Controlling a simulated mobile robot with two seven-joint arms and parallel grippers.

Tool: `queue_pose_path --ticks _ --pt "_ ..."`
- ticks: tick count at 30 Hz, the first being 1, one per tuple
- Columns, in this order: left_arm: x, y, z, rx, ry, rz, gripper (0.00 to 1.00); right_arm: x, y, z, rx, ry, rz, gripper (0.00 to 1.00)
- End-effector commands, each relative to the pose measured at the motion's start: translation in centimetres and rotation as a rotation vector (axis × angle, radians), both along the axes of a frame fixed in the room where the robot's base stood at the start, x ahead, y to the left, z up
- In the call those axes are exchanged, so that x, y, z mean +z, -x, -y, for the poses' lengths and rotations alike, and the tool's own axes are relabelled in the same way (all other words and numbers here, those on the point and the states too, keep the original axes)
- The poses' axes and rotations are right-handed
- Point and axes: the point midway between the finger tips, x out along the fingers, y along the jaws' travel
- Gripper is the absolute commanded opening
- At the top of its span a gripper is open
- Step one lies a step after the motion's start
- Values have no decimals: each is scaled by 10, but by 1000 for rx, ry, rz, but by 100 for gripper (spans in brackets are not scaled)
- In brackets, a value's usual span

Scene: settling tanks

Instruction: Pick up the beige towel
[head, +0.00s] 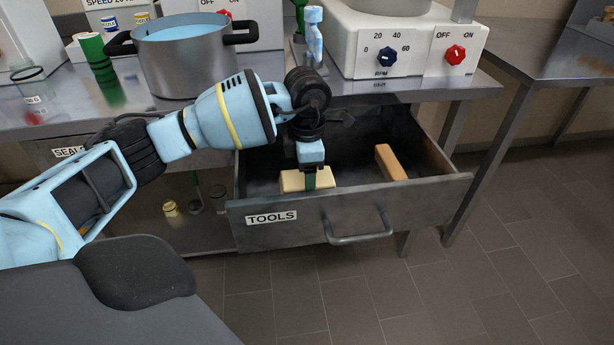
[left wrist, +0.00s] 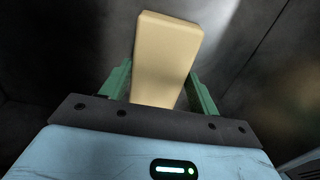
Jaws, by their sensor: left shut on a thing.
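The beige towel (head: 292,181) is a pale, block-like folded piece inside the open drawer labelled TOOLS, near its front wall. My left gripper (head: 311,180) reaches down into the drawer from above and is shut on the towel. In the left wrist view the towel (left wrist: 165,60) stands between the two green fingers and sticks out beyond them. Its lower part is hidden by the drawer front in the head view. My right gripper is not in view.
The open drawer (head: 415,199) also holds an orange-brown bar (head: 390,162) to the right of the towel. On the bench above stand a large pot (head: 190,65), a green cylinder (head: 93,52) and a white machine with knobs (head: 410,48). The tiled floor at right is clear.

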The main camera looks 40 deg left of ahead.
Motion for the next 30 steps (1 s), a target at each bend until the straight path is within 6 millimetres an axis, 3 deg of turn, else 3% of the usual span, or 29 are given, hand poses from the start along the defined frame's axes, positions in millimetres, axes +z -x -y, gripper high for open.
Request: queue_pose_path --ticks 5,18,24,30 --pt "11 -1 0 0 1 4 38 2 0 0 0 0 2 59" --pt "87 -1 0 0 1 4 38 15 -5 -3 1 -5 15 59" --pt "100 0 0 0 1 2 38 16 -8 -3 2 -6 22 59" --pt "101 0 0 0 1 1 38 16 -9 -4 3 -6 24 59"
